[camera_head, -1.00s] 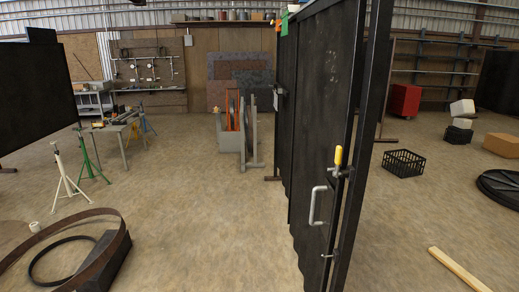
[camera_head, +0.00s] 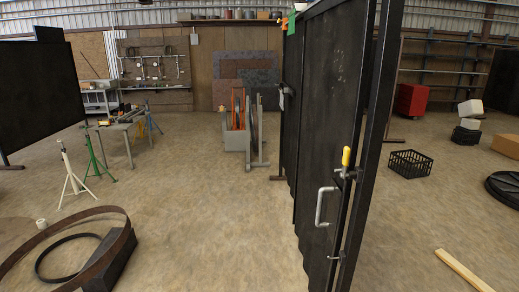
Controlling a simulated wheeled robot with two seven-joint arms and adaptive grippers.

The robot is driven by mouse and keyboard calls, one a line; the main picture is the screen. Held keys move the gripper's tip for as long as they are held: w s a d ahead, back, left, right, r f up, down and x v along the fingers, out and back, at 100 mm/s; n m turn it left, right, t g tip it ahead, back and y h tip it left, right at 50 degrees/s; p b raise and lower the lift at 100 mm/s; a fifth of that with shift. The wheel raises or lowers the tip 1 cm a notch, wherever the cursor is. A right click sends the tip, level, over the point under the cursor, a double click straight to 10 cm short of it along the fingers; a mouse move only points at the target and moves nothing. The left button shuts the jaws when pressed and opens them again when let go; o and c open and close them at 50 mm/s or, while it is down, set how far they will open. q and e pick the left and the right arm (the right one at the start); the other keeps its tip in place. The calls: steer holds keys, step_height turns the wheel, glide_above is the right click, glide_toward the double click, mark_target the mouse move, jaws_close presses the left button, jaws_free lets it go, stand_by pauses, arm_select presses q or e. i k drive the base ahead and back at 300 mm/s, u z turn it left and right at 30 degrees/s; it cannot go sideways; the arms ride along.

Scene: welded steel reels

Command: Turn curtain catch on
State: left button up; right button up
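The dark welding curtain panel (camera_head: 318,120) stands upright in a black frame, right of the middle of the head view. A catch with a yellow grip (camera_head: 346,157) sits on the frame's near post, its yellow end pointing up. A grey U-shaped handle (camera_head: 320,207) is fixed to the curtain just left of and below the catch. A small metal fitting (camera_head: 336,258) shows lower on the same edge. Neither of my grippers is in view, and nothing touches the catch or the handle.
Steel rings (camera_head: 62,212) lie at the front left, near green and white stands (camera_head: 92,150). A black crate (camera_head: 409,164), a wooden plank (camera_head: 464,271) and a black reel (camera_head: 505,190) lie on the right. Another dark panel (camera_head: 40,95) stands left.

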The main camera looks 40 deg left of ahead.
mark_target(346, 154)
steer(key=u, duration=0.9)
steer(key=i, duration=0.35)
